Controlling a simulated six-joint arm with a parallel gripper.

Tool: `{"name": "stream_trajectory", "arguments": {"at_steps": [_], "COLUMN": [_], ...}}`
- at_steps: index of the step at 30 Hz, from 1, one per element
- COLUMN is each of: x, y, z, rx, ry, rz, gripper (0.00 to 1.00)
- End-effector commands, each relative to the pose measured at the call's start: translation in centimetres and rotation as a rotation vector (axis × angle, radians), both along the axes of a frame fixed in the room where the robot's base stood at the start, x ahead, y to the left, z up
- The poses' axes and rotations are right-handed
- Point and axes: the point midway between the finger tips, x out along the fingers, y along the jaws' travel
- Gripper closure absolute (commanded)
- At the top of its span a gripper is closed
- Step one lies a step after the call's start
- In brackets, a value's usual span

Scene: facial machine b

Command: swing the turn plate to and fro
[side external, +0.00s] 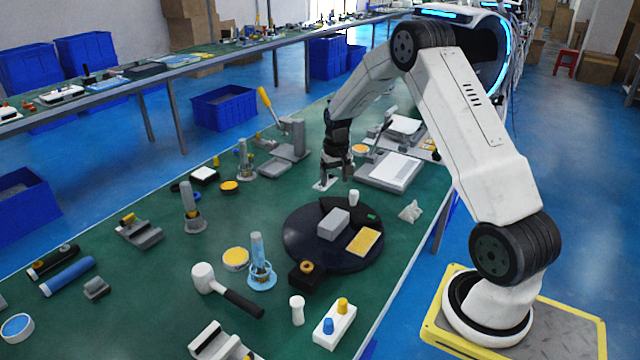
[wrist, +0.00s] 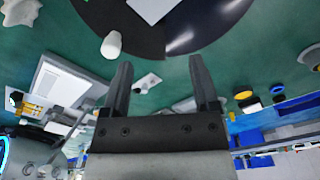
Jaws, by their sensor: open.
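The turn plate (side external: 300,246) is a dark round disc on the green bench in the side view. It carries a grey block (side external: 333,224), a yellow ridged pad (side external: 364,241) and a small white peg (side external: 353,197) near its far edge. An orange-topped black block (side external: 307,270) sits at its near edge. My gripper (side external: 335,183) hangs above the bench just behind the plate's far edge, apart from it. In the wrist view the gripper (wrist: 158,75) is open and empty, with part of the dark plate (wrist: 205,20) beyond its fingertips.
A white tray device (side external: 390,172) is behind right, and a crumpled pale piece (side external: 411,211) lies right. Clear green bench shows left of the plate's far side.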

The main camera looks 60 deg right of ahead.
Motion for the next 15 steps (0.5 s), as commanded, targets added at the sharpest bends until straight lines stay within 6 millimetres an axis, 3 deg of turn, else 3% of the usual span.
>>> {"name": "stream_trajectory", "arguments": {"at_steps": [1,6,10,15], "x": [-0.2,-0.9,-1.4,-1.7], "y": [-1.9,-6.5,-8.5,-9.4], "z": [-0.9,-2.8,-3.7,-4.0], "rx": [0.006,0.021,0.028,0.03], "ry": [0.009,0.028,0.036,0.04], "rz": [-0.035,-0.119,-0.157,-0.174], "gripper": [0.22,0.22,0.22,0.22]}}
